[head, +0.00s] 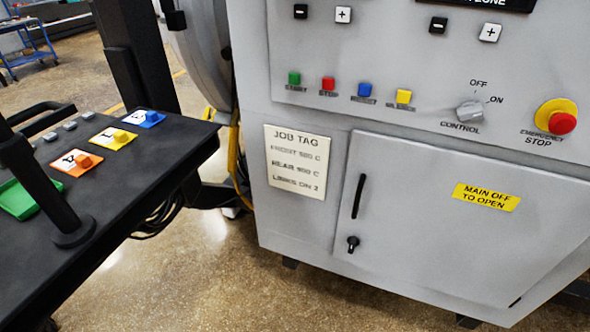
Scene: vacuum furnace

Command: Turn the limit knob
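No knob in this head view carries a readable "limit" label. A grey rotary knob (470,110) marked CONTROL, with OFF and ON, sits on the right of the grey cabinet front (300,110). Its pointer direction is hard to tell. A job tag (297,160) on the cabinet has blurred lines that seem to read front, rear and a last line ending in "on 2". My gripper is not in view.
Green (294,78), red (328,84), blue (365,90) and yellow (403,97) buttons line the panel. A red emergency stop (562,123) sits right. Below is a shut door (440,240). A black table (110,190) with coloured tags stands left; floor (200,270) between is clear.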

